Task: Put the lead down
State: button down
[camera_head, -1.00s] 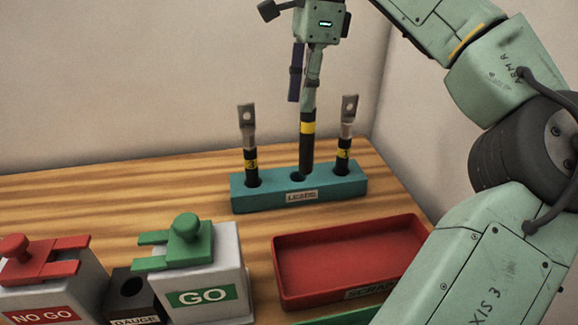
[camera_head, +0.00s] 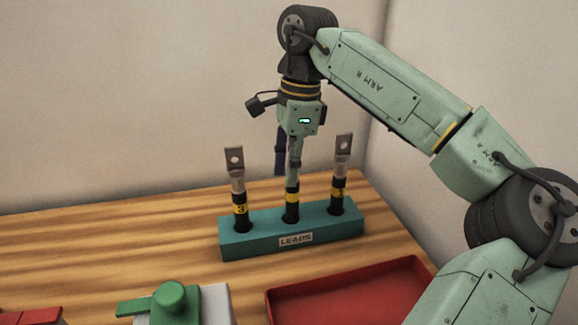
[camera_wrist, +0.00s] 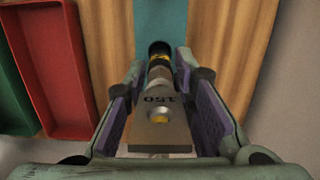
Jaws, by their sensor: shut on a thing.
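The lead (camera_head: 291,207) is black with a yellow band and a metal lug. It stands upright in the middle hole of the teal LEADS rack (camera_head: 235,247). In the wrist view its flat lug (camera_wrist: 160,132), marked 150, lies between the two purple-padded fingers. My gripper (camera_head: 294,165) points straight down and is shut on the lug end, which its fingers partly hide in the head view. The lead's lower end is hidden in the rack, so I cannot tell whether it touches bottom.
Two other leads stand in the rack's left (camera_head: 238,195) and right (camera_head: 338,180) holes, close beside my gripper. A red tray (camera_head: 350,292) lies in front of the rack. A green-topped block (camera_head: 170,300) is at front left. Bare wood lies left of the rack.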

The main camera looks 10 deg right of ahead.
jog(key=shift+f, duration=0.2)
jog(key=shift+f, duration=0.2)
jog(key=c, duration=1.3)
grip_release()
jog(key=shift+c, duration=0.2)
jog(key=shift+r, duration=0.1)
notch_tip(320, 180, up, 12)
jog(key=d, duration=0.1)
jog(key=shift+d, duration=0.2)
